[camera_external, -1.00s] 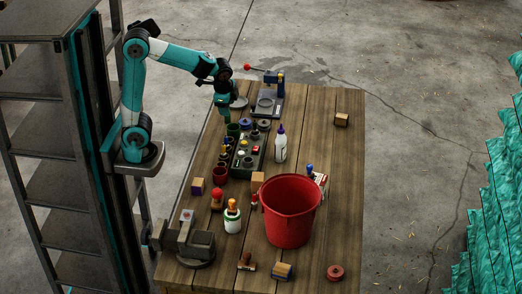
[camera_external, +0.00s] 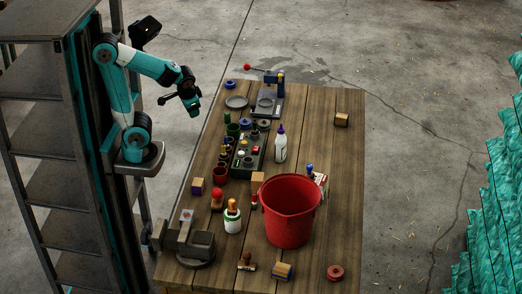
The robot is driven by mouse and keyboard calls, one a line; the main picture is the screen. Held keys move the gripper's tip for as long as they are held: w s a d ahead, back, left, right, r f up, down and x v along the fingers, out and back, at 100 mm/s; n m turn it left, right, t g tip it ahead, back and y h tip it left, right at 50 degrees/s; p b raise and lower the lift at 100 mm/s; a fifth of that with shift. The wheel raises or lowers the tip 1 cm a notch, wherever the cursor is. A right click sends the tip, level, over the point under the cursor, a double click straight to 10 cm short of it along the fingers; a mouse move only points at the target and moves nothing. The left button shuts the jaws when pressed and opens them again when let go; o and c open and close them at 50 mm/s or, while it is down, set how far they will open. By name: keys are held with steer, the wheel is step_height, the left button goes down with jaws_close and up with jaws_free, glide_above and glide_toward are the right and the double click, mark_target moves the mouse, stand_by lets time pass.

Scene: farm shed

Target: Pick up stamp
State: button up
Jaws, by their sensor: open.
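My gripper (camera_external: 194,106) is open and empty, in the air just left of the bench's far left edge and apart from everything on it. A stamp-like piece (camera_external: 247,262) with a wooden handle and dark base stands near the bench's front edge. Another stamp-like piece (camera_external: 217,200) has a red ball knob on a wooden body and stands left of the glue bottle. A small red piece with a pale knob (camera_external: 254,201) stands beside the bucket. Which of these is the stamp, I cannot tell for sure.
A red bucket (camera_external: 289,232) stands on the wooden bench (camera_external: 335,215). A vise (camera_external: 186,243), a white glue bottle (camera_external: 232,220), a purple-tipped bottle (camera_external: 280,146), a dark tray (camera_external: 250,153) of small items and a press (camera_external: 266,105) crowd the left and middle. The far right is mostly clear.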

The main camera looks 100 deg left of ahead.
steer(key=shift+o, duration=0.4)
steer(key=m+t+h+b, duration=0.2)
steer(key=m+t+h, duration=0.2)
steer(key=m, duration=0.3)
glide_above(309, 165)
steer(key=s, duration=0.7)
steer(key=p+x, duration=0.1)
steer(key=x, duration=0.3)
steer(key=p+x, duration=0.1)
steer(key=x, duration=0.3)
steer(key=w+p+x, duration=0.1)
steer(key=x, duration=0.3)
steer(key=shift+w+d+r+p, duration=0.1)
steer(key=shift+d+r+p, duration=0.15)
steer(key=shift+d+p, duration=0.05)
steer(key=shift+t, duration=0.3)
steer(key=shift+p+x, duration=1.45)
steer(key=shift+x, duration=1.45)
steer(key=shift+f, duration=0.1)
jaws_close()
